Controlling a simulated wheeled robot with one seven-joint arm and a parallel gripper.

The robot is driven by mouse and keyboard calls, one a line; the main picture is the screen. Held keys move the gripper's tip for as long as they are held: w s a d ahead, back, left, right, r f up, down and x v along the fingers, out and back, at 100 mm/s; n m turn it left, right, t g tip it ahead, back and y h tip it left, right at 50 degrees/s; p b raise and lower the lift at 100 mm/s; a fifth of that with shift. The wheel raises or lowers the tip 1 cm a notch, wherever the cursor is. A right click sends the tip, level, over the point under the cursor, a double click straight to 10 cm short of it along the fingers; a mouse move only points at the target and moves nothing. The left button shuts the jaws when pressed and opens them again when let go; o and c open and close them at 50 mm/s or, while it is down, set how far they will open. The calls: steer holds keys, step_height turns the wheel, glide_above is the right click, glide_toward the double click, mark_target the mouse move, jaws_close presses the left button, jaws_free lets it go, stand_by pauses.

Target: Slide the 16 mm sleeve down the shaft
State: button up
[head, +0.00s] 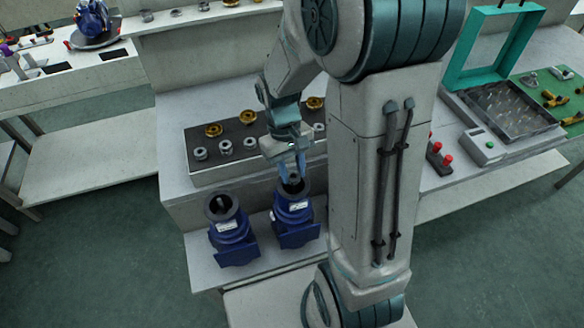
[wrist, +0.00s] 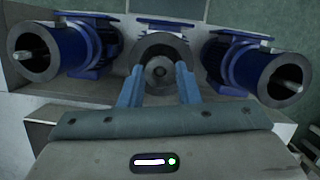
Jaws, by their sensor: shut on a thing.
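My gripper (head: 292,178) points down over the open top of a blue motor (head: 294,222), the right one of two visible in the head view. In the wrist view the fingers (wrist: 159,92) are closed on a grey round sleeve (wrist: 159,83). The sleeve lines up with the motor's shaft (wrist: 160,72), whose round end shows in its middle. The grey flange ring (wrist: 164,42) of this motor lies behind. How far down the shaft the sleeve sits is hidden by the fingers.
Another blue motor (head: 232,232) stands close on the left. The wrist view shows motors on both sides, left (wrist: 84,45) and right (wrist: 245,65), with bare shafts. A tray (head: 205,178) behind holds several grey collars and brass parts. My arm hides the area at right.

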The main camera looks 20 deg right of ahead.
steer(key=shift+f, duration=0.15)
steer(key=o, duration=1.1)
steer(key=shift+c, duration=0.2)
steer(key=v, duration=1.4)
steer(key=shift+s, duration=0.15)
